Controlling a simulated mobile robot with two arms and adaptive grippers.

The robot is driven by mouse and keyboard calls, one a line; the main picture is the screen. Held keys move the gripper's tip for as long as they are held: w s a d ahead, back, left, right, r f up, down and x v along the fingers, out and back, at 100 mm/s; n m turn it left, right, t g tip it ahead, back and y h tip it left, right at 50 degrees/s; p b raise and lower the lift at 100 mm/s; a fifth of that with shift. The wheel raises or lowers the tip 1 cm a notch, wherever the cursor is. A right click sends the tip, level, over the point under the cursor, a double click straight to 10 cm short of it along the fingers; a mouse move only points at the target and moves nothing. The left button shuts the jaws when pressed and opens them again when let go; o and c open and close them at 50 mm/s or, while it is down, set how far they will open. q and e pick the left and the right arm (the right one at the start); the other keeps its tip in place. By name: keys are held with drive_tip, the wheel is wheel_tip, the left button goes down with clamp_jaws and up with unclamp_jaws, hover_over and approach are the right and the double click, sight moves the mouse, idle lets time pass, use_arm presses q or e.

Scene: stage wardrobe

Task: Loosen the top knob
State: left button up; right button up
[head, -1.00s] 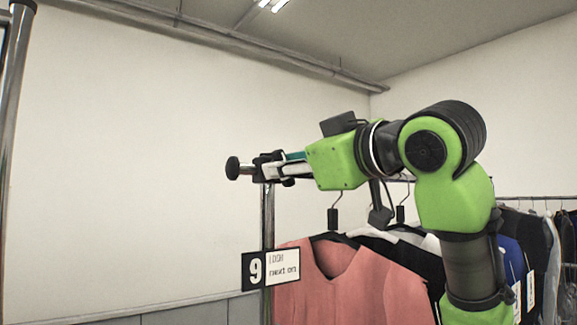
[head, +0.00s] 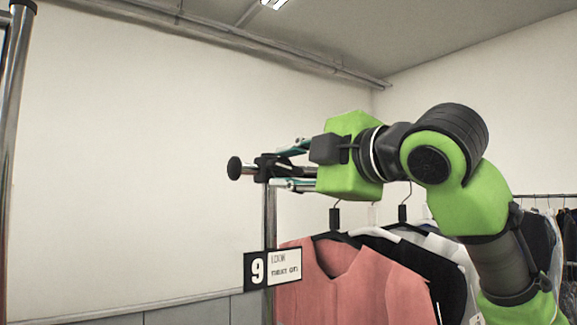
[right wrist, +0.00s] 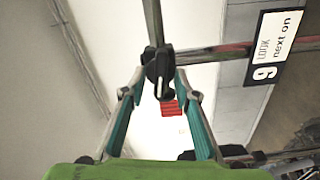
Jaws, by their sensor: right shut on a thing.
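The top knob (right wrist: 161,82) is a small dark piece on the black clamp (head: 268,166) where the rack's top rail meets its upright. My right gripper (right wrist: 158,88) reaches in from the right and is shut on the knob, one teal-padded finger on each side. In the head view the right gripper (head: 284,166) has one finger above and one below the rail, and the knob is mostly hidden by the clamp and fingers. My left gripper does not show.
A round black end cap (head: 234,168) closes the rail's left end. A pink top (head: 340,280) and other garments hang below my right arm. The space left of the rack is free.

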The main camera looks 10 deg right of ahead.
drive_tip(key=shift+f+n, duration=0.1)
drive_tip(key=shift+n, duration=1.1)
drive_tip(key=o, duration=1.1)
drive_tip(key=shift+c, duration=0.2)
drive_tip(key=shift+s, duration=0.1)
drive_tip(key=shift+s+d, duration=0.15)
drive_tip(key=shift+s, duration=0.1)
drive_tip(key=v, duration=1.1)
drive_tip(key=shift+s, duration=0.15)
